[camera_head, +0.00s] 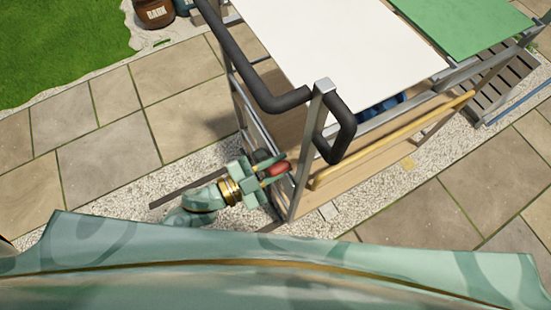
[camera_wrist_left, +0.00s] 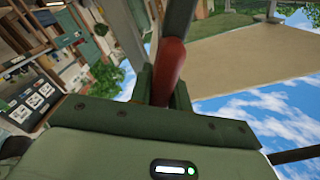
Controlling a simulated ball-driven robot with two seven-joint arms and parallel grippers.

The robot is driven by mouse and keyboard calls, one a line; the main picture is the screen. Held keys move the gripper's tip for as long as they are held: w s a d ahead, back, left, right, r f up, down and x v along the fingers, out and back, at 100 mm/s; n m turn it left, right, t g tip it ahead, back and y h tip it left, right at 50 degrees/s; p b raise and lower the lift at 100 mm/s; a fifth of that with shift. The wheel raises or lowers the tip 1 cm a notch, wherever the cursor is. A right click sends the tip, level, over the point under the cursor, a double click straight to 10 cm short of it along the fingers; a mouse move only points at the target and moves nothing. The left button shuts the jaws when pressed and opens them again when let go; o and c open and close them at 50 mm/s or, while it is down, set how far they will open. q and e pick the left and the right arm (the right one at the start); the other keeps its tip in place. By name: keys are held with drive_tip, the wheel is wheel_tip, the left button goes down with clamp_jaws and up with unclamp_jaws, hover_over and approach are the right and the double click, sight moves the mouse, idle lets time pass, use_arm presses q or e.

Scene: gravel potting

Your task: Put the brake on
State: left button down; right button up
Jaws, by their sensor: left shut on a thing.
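A trolley with a white top (camera_head: 335,40) and a grey metal frame stands in front of me. A brake lever with a red grip (camera_head: 279,168) is at its near left corner, low beside the corner post. My left gripper (camera_head: 272,172) is shut on the red grip. In the left wrist view the red grip (camera_wrist_left: 168,70) sits between the two fingers, and a dark bar runs on from it toward the top. The lever's far end and the wheels are mostly hidden. My right gripper is in neither view.
A black push handle (camera_head: 270,98) curves above my left gripper. A yellow rail (camera_head: 390,140) runs along the trolley's right side. A green panel (camera_head: 470,22) lies beyond. Gravel (camera_head: 190,190) and paving slabs (camera_head: 105,150) at the left are mostly clear.

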use_arm(q)
drive_tip(key=shift+s+f, duration=0.2)
drive_tip(key=shift+f, duration=0.05)
drive_tip(key=c, duration=1.3)
unclamp_jaws()
drive_tip(key=shift+d, duration=0.1)
drive_tip(key=shift+r, duration=0.1)
drive_tip(key=p+v, duration=0.1)
drive_tip(key=v, duration=1.5)
drive_tip(key=shift+s, duration=0.1)
